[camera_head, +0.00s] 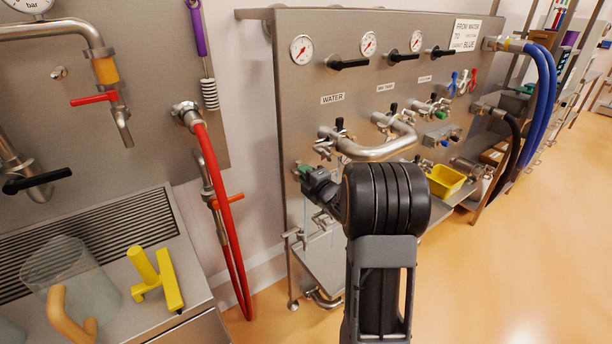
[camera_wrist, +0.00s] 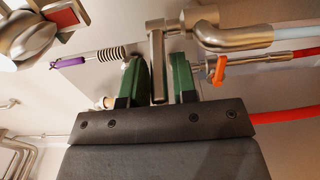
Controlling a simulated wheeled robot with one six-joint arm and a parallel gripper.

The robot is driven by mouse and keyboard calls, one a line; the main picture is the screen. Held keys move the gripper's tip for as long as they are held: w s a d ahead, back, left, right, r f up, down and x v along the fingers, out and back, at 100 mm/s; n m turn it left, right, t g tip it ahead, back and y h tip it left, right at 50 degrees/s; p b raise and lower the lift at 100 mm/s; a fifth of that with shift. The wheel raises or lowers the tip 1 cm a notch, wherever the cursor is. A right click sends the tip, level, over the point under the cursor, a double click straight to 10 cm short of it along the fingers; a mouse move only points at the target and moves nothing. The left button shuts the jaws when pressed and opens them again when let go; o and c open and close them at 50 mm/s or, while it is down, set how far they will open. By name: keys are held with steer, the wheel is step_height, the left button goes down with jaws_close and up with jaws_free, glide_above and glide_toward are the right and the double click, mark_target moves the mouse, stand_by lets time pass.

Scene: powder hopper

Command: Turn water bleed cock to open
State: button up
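The stainless panel marked WATER (camera_head: 332,99) stands ahead of my arm in the head view. My gripper (camera_head: 305,171) is at the panel's lower left edge, below that label, with green finger pads. In the wrist view my gripper (camera_wrist: 158,82) is open, with a pad on each side of a short metal bar handle (camera_wrist: 157,62). The bar looks like the cock's handle. It joins a metal fitting (camera_wrist: 205,30) at the top. Narrow gaps show between the bar and both pads. In the head view my gripper and wrist hide the cock.
A curved steel pipe (camera_head: 375,151) and valves stand close above my wrist. A red hose (camera_head: 222,205) hangs left of the panel. An orange lever (camera_wrist: 219,70) shows behind the right finger. A yellow bin (camera_head: 446,181) is at right. The floor at right is clear.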

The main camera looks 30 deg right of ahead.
steer(key=c, duration=0.4)
steer(key=shift+d, duration=0.1)
steer(key=shift+d+b, duration=0.95)
steer(key=shift+b, duration=0.9)
steer(key=o, duration=0.7)
steer(key=s+d+b, duration=0.1)
steer(key=s, duration=0.8)
